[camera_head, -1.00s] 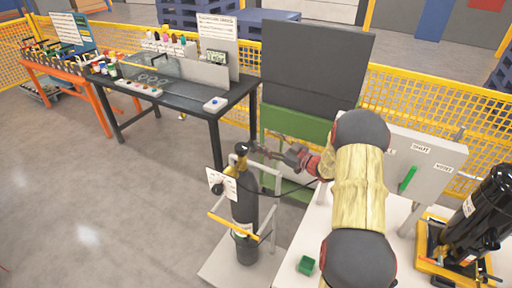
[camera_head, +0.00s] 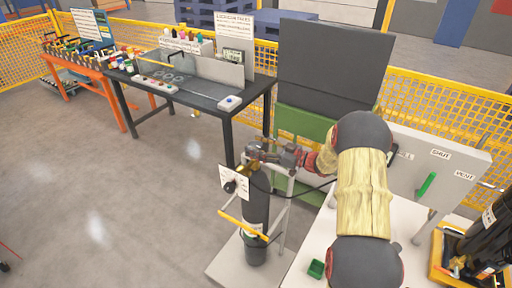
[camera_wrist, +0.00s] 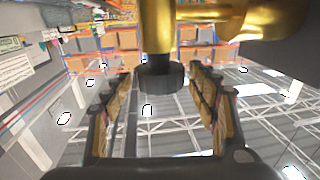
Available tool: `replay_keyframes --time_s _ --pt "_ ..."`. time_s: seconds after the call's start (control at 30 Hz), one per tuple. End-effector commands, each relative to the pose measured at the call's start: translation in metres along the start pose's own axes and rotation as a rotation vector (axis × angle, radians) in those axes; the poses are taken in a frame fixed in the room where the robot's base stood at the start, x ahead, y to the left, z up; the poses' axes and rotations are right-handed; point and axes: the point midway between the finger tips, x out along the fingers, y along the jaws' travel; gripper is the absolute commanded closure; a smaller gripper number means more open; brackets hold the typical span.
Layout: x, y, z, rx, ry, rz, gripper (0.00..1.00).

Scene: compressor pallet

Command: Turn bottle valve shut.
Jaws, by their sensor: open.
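The dark gas bottle (camera_head: 256,208) stands upright in a grey frame, with a white tag (camera_head: 233,182) and a round gauge near its top. My gripper (camera_head: 256,152) is at the top of the bottle and hides most of the valve in the head view. In the wrist view the brass valve body (camera_wrist: 157,28) comes in from the top edge and ends in a black knob (camera_wrist: 160,77). My gripper (camera_wrist: 165,85) is open, with one padded finger on each side of the knob. Gaps show between the knob and both fingers.
A black workbench (camera_head: 205,90) stands at the back left. Floor left of the bottle is clear.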

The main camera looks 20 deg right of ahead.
Motion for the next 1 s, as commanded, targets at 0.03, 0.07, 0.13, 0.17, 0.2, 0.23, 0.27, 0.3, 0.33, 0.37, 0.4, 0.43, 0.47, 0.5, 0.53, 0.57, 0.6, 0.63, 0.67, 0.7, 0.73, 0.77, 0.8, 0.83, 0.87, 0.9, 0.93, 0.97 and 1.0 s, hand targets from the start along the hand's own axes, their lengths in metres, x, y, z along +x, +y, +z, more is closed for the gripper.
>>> replay_keyframes --time_s 0.03,0.07,0.13,0.17,0.2,0.23,0.27,0.3,0.33,0.37,0.4,0.43,0.47,0.5,0.53,0.57,0.6,0.63,0.67,0.7,0.73,0.77,0.8,0.83,0.87,0.9,0.93,0.97,1.0 --pt "0.0019 -0.0001 0.0001 0.000 0.000 0.000 0.41" --pt "0.0025 -0.0001 0.0000 0.000 0.000 0.000 0.41" --pt "0.0030 0.0000 -0.0002 0.000 0.000 0.000 0.41" --pt "0.0030 0.0000 -0.0003 0.000 0.000 0.000 0.41" --pt "0.0029 0.0000 -0.0003 0.000 0.000 0.000 0.41" --pt "0.0029 0.0001 -0.0003 0.000 0.000 0.000 0.41" --pt "0.0028 0.0001 -0.0003 0.000 0.000 0.000 0.41" --pt "0.0028 0.0001 -0.0003 0.000 0.000 0.000 0.41" --pt "0.0028 0.0001 -0.0002 0.000 0.000 0.000 0.43" --pt "0.0028 0.0001 -0.0002 0.000 0.000 0.001 0.45" --pt "0.0027 0.0001 -0.0002 0.000 0.000 0.001 0.47" --pt "0.0027 0.0001 -0.0002 0.000 0.000 0.001 0.49" --pt "0.0027 0.0001 -0.0002 0.000 0.000 0.001 0.51" --pt "0.0027 0.0001 -0.0002 0.000 0.000 0.001 0.53" --pt "0.0027 0.0001 -0.0001 0.000 0.000 0.001 0.55" --pt "0.0026 0.0001 -0.0001 0.000 0.000 0.001 0.56" --pt "0.0026 0.0001 -0.0001 0.000 0.000 0.001 0.58" --pt "0.0026 0.0001 -0.0001 0.000 0.000 0.001 0.60" --pt "0.0026 0.0001 -0.0001 0.000 0.000 0.001 0.62" --pt "0.0026 0.0001 -0.0001 0.000 0.000 0.001 0.64" --pt "0.0026 0.0001 -0.0001 0.000 0.000 0.001 0.66" --pt "0.0026 0.0001 -0.0001 0.000 0.000 0.001 0.68" --pt "0.0026 0.0002 -0.0001 0.000 0.000 0.001 0.70" --pt "0.0026 0.0002 -0.0001 0.000 0.000 0.001 0.72" --pt "0.0026 0.0002 -0.0001 0.000 0.000 0.001 0.73" --pt "0.0026 0.0002 -0.0001 0.000 0.000 0.001 0.76" --pt "0.0026 0.0002 -0.0001 0.000 0.000 0.001 0.77" --pt "0.0026 0.0002 -0.0001 0.000 0.000 0.001 0.79" --pt "0.0026 0.0003 -0.0001 0.000 0.000 0.001 0.81"
